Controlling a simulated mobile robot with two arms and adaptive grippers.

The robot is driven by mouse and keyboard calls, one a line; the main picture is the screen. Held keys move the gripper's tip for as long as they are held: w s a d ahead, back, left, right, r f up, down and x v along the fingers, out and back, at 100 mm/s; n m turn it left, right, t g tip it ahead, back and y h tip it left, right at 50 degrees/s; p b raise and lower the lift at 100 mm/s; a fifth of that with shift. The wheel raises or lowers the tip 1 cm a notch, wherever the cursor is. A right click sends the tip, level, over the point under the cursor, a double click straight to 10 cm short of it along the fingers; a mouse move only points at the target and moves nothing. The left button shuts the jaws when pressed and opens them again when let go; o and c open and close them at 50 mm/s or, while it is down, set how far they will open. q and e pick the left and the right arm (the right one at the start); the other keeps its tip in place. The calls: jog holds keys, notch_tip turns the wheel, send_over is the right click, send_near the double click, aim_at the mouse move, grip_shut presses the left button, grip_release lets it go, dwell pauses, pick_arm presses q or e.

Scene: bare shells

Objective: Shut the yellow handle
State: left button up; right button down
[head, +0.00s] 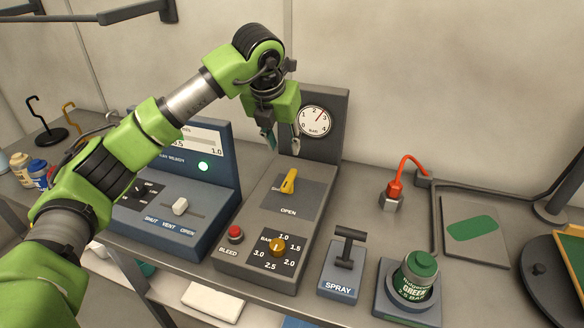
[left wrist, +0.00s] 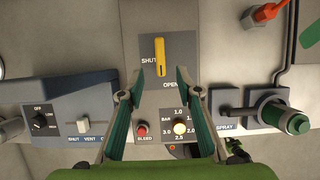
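The yellow handle (head: 288,182) sits on the dark plate of the grey centre console, with OPEN printed below it and SHUT to its left. In the left wrist view the handle (left wrist: 160,57) stands upright in the picture, in line with the OPEN label and not turned toward SHUT. My left gripper (head: 282,141) is open and empty, above and behind the handle near the gauge. In the left wrist view its two fingers (left wrist: 160,83) are spread apart, with the handle between and beyond their tips. In neither view do they touch it. My right gripper is not in view.
The console also has a round gauge (head: 316,121), a red BLEED button (head: 235,233) and a yellow BAR knob (head: 278,246). A blue box (head: 185,235) with a slider stands left. A SPRAY lever (head: 347,248), green canister (head: 415,279) and red-orange connector (head: 393,190) stand right.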

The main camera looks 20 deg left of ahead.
aim_at(291, 174)
pick_arm(q)
jog(key=p+x, duration=0.3)
jog(key=x, duration=0.9)
jog(key=shift+f+p, duration=0.25)
jog(key=shift+p, duration=0.1)
jog(key=shift+w+f, duration=0.15)
jog(key=shift+f, duration=0.4)
grip_shut()
